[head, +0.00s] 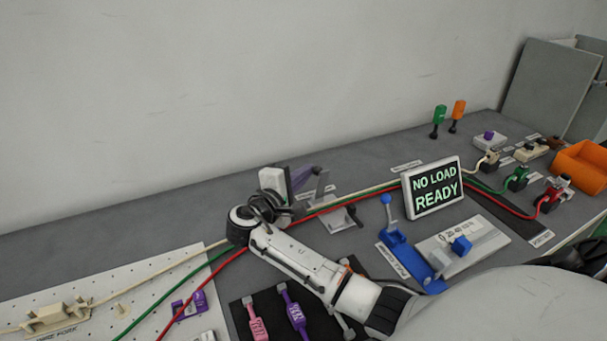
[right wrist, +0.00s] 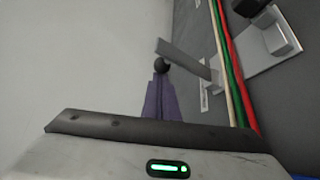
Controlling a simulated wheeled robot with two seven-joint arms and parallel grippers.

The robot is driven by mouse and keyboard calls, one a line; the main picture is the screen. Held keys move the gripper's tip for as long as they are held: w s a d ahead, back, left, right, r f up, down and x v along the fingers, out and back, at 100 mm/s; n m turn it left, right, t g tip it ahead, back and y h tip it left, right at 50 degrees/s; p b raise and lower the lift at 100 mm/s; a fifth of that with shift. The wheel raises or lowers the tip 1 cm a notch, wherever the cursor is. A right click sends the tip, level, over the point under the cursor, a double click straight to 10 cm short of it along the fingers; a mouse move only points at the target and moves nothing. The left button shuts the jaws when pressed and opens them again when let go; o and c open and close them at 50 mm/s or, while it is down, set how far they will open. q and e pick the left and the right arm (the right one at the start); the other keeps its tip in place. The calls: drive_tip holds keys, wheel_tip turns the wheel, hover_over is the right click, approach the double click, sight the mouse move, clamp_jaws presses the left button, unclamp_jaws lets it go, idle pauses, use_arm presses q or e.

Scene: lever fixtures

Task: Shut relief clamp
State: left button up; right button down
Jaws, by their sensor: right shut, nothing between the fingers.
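The grey relief clamp (head: 340,218) sits on the table at the middle of the head view, by the cream, green and red cables. Its grey lever (head: 320,184) stands up from the table, partly behind my gripper. In the right wrist view the clamp base (right wrist: 268,42) is at top right. A grey lever bar (right wrist: 185,60) and a black ball knob (right wrist: 162,65) appear straight ahead. My right gripper (head: 314,171) has its purple-grey fingers shut and empty, close to the lever. The fingers (right wrist: 161,80) overlap the knob in the wrist view; I cannot tell whether they touch. My left gripper is not in view.
A "NO LOAD READY" display (head: 434,188) and a blue lever fixture (head: 402,250) stand to the right. Pink (head: 257,318) and purple (head: 293,313) levers lie near my right forearm. A white pegboard (head: 150,285) is at left. An orange bin (head: 582,167) is far right.

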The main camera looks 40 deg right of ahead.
sight(320, 183)
drive_tip(key=shift+s+a+f+m+t+h+b, duration=0.1)
drive_tip(key=shift+s+f+m+t+h+b, duration=0.05)
drive_tip(key=shift+s+m+t+h+b, duration=0.2)
drive_tip(key=shift+s+a+m, duration=0.1)
drive_tip(key=shift+s+m, duration=0.25)
drive_tip(key=shift+s+a+p, duration=0.2)
drive_tip(key=shift+s, duration=0.4)
drive_tip(key=shift+s+a+p, duration=0.15)
drive_tip(key=shift+s+p, duration=0.05)
drive_tip(key=shift+s, duration=0.35)
drive_tip(key=shift+s+a+f, duration=0.25)
drive_tip(key=shift+s+f, duration=0.1)
drive_tip(key=shift+s, duration=0.4)
drive_tip(key=shift+s+a+f, duration=0.25)
drive_tip(key=shift+s+f, duration=0.55)
drive_tip(key=shift+s, duration=0.05)
drive_tip(key=shift+s+f, duration=0.1)
wheel_tip(320, 183, up, 10)
drive_tip(key=p, duration=0.1)
